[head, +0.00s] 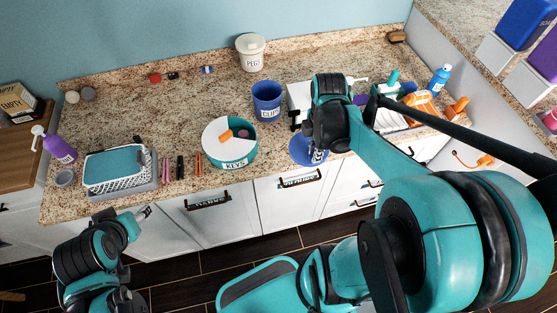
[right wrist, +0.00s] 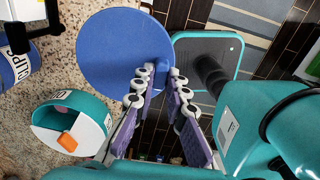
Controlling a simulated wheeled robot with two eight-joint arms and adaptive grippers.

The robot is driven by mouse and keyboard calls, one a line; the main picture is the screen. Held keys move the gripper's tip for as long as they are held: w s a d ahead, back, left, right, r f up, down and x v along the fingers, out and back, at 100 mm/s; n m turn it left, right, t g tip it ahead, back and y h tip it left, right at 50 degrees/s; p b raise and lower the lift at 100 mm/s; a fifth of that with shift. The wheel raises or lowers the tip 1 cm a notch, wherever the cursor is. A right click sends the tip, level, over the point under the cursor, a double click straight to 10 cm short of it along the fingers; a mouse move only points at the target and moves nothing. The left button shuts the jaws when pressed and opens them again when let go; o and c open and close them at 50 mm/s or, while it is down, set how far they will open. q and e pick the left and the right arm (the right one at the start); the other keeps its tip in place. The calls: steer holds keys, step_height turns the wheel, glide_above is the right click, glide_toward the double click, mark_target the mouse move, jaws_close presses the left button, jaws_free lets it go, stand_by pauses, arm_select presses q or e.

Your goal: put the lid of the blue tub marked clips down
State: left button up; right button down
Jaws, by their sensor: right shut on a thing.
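The blue tub marked clips (head: 267,102) stands upright and uncovered on the counter; its edge also shows in the right wrist view (right wrist: 18,65). My right gripper (right wrist: 158,78) is shut on the rim of a round blue lid (right wrist: 115,50). In the head view the lid (head: 306,152) is near the counter's front edge, in front and to the right of the tub, partly hidden by my right arm. My left gripper (head: 144,213) is low in front of the counter, apart from the tub; its fingers are too small to read.
The teal keys tub (head: 244,155), with a white lid and an orange thing on top, stands in front and left of the clips tub. A white pegs tub (head: 250,52) stands behind. A white basket (head: 118,181) is at left. Bare counter lies left of the clips tub.

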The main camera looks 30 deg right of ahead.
steer(key=w+a+f, duration=0.1)
steer(key=w+f, duration=0.1)
steer(key=w, duration=0.1)
steer(key=w+a+f+b, duration=0.1)
steer(key=w+a+f, duration=0.1)
steer(key=w+a+f+b, duration=0.1)
steer(key=w, duration=0.2)
steer(key=shift+w+a+f, duration=0.15)
steer(key=shift+w+f, duration=0.15)
steer(key=shift+f, duration=0.1)
step_height(320, 180, down, 4)
steer(key=shift+b, duration=0.95)
steer(key=shift+w, duration=0.1)
steer(key=shift+f, duration=0.1)
steer(key=c, duration=1.9)
jaws_free()
steer(key=shift+f, duration=0.1)
steer(key=shift+c, duration=0.2)
steer(key=o, duration=0.4)
